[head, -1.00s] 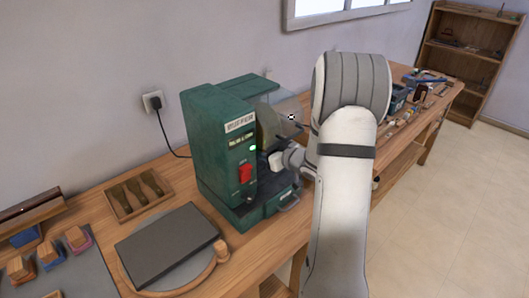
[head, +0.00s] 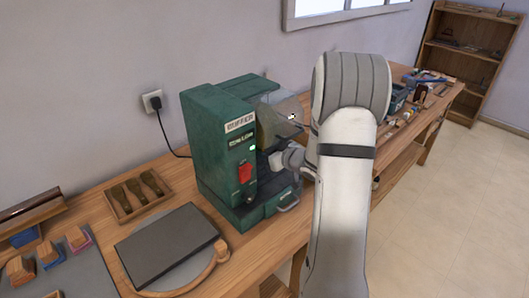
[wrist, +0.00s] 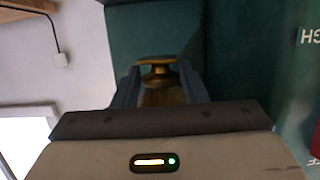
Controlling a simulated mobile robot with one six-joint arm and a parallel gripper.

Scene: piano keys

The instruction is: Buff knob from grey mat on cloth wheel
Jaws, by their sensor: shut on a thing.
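A green buffing machine (head: 218,150) stands on the bench, with a lit green lamp and a red switch on its front. A tan wheel (head: 268,122) shows partly behind its clear guard. My gripper (wrist: 158,84) is shut on a brass-coloured knob (wrist: 158,69), whose rounded top shows between the fingers in the wrist view. In the head view, my gripper is beside the machine, below the guard, partly hidden by my arm. Contact between knob and wheel cannot be told. A grey mat (head: 90,277) lies at lower left with several small wooden-topped blocks on it.
A dark slab (head: 167,244) lies left of the machine. A wooden tray (head: 139,195) of brushes stands behind it. A power cord runs to a wall socket (head: 152,101). Several tools and boxes crowd the bench's far end. A shelf (head: 465,58) stands beyond.

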